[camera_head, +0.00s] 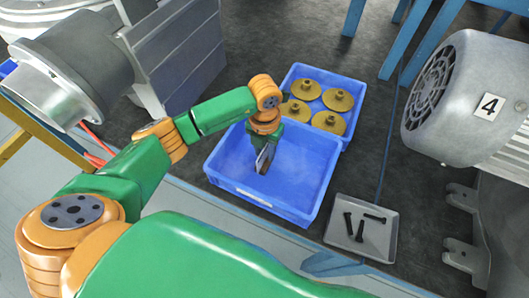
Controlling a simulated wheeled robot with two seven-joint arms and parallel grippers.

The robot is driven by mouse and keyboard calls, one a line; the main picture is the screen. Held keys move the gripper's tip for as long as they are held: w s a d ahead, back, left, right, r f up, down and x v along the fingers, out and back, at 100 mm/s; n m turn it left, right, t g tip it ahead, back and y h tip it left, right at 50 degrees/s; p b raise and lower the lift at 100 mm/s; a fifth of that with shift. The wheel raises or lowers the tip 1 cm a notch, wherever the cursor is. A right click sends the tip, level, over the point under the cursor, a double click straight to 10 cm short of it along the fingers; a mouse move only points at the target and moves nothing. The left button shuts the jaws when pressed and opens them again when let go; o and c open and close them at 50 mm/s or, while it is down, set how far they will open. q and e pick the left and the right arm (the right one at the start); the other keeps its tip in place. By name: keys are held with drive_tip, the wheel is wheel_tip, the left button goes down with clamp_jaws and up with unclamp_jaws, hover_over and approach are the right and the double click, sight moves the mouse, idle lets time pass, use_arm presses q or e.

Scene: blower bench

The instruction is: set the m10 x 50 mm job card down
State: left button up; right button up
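My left arm reaches in from the left, and my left gripper (264,158) points down inside the empty-looking blue bin (308,178). A small pale, flat piece shows at its fingertips. I cannot tell whether this is the job card or part of the fingers, nor whether the fingers are open or shut. No job card can be made out clearly elsewhere. My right gripper is not in view.
A second blue bin (292,72) behind holds several brass-coloured flanged discs (338,99). A grey tray (380,241) with three dark bolts (359,233) lies to the right. Large grey blower housings stand at upper left and at right, the right one (455,95) marked 4.

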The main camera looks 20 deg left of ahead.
use_arm(q)
wheel_tip(320, 180, up, 10)
drive_tip(key=shift+r+b, duration=0.25)
drive_tip(key=shift+b, duration=0.35)
